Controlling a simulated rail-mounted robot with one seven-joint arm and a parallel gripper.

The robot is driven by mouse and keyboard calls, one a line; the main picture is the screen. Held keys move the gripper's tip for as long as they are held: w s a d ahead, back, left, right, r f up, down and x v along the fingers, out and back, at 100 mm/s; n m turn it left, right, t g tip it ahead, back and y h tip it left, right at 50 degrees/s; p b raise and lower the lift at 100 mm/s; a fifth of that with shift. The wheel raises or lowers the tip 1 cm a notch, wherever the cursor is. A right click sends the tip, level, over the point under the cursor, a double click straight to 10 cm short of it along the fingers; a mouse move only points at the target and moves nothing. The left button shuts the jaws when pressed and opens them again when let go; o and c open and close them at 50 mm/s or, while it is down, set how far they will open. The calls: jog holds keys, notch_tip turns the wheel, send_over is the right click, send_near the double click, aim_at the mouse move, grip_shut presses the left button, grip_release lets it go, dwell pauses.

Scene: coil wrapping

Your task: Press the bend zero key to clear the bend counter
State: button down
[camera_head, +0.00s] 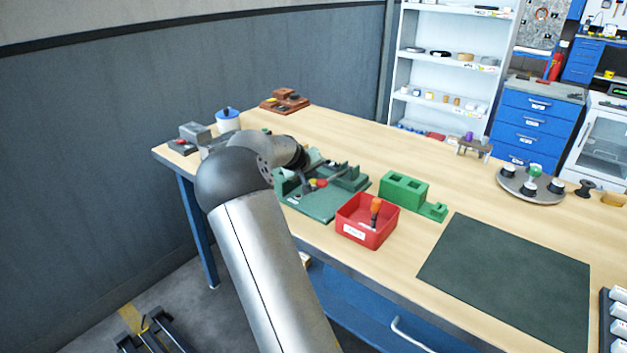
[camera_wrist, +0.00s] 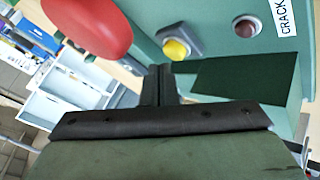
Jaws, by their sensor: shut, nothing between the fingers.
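A green machine (camera_head: 325,203) stands on the bench, partly hidden behind my arm. In the wrist view its green panel (camera_wrist: 215,28) carries a yellow round button (camera_wrist: 176,49), a dark red round button or lamp (camera_wrist: 247,27) and a white label reading "CRACK" (camera_wrist: 287,18). A large red knob (camera_wrist: 90,28) is at the upper left. No label reading bend zero is legible. My gripper (camera_wrist: 163,72) is shut and empty, its tips just below and left of the yellow button in the picture; I cannot tell whether they touch. The head view hides the fingertips.
A red bin (camera_head: 352,228) with an orange-handled tool and a green block (camera_head: 403,190) stand right of the machine. A dark green mat (camera_head: 510,280) lies further right. A grey device (camera_head: 195,132) and a white-and-blue pot (camera_head: 228,120) are behind my arm.

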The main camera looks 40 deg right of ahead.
aim_at(312, 183)
jog(key=shift+r, duration=0.3)
jog(key=shift+r+p, duration=1.3)
jog(key=shift+r, duration=1.1)
jog(key=s+a+n+g+y, duration=0.1)
jog(key=s+a+y, duration=0.3)
jog(key=s+a, duration=1.15)
jog(key=s+a+n+g+y, duration=0.15)
jog(key=s+a+y, duration=0.25)
jog(key=s+a, duration=1.15)
jog(key=s+a+f+n+g, duration=0.1)
jog(key=s+a+f, duration=0.1)
jog(key=s+a, duration=0.4)
jog(key=shift+s+a+f+n, duration=0.25)
jog(key=shift+a+n, duration=0.1)
jog(key=shift+a, duration=0.7)
